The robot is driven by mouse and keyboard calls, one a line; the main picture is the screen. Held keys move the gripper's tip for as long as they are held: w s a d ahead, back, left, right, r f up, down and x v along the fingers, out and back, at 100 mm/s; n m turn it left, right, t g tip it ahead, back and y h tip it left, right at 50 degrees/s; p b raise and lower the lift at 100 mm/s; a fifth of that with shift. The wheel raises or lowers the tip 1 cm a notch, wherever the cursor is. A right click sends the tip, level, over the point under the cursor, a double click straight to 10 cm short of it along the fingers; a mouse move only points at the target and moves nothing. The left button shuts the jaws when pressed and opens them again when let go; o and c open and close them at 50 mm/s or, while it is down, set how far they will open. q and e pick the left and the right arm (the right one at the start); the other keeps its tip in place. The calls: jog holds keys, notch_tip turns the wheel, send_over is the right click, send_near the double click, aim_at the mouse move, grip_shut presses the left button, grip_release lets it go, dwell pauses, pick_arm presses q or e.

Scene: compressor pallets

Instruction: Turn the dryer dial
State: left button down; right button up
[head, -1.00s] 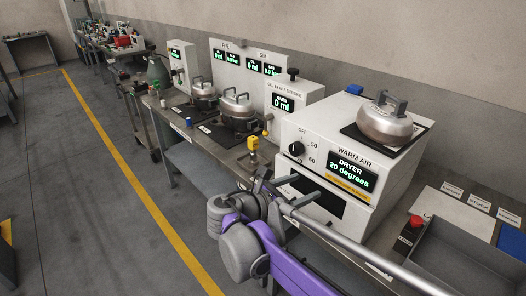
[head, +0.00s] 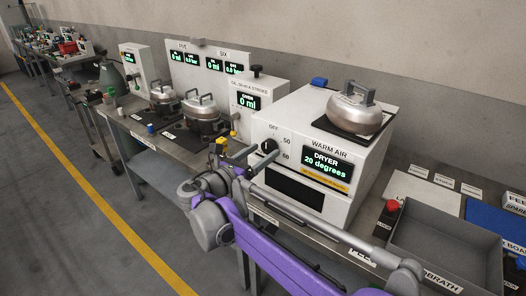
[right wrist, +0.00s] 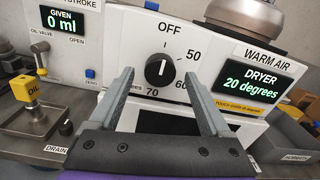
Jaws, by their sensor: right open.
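The dryer (head: 330,130) is a white box with a warm air label and a green display reading 20 degrees. Its black dial (head: 269,145) is on the front, left of the display. In the right wrist view the dial (right wrist: 159,70) shows its white mark pointing up towards OFF, with 50, 60 and 70 around it. My right gripper (head: 240,161) is open and empty in front of the dryer, close to the dial. In the right wrist view the dial appears between the spread fingers (right wrist: 158,80), which seem apart from it. My left gripper is not in view.
A metal vessel (head: 352,108) stands on top of the dryer. A grey tray (head: 445,250) and a red button (head: 392,206) are to the right. Several vessels stand further left.

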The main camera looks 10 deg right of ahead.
jog(key=shift+w+d, duration=0.35)
jog(key=shift+d, duration=0.1)
grip_shut()
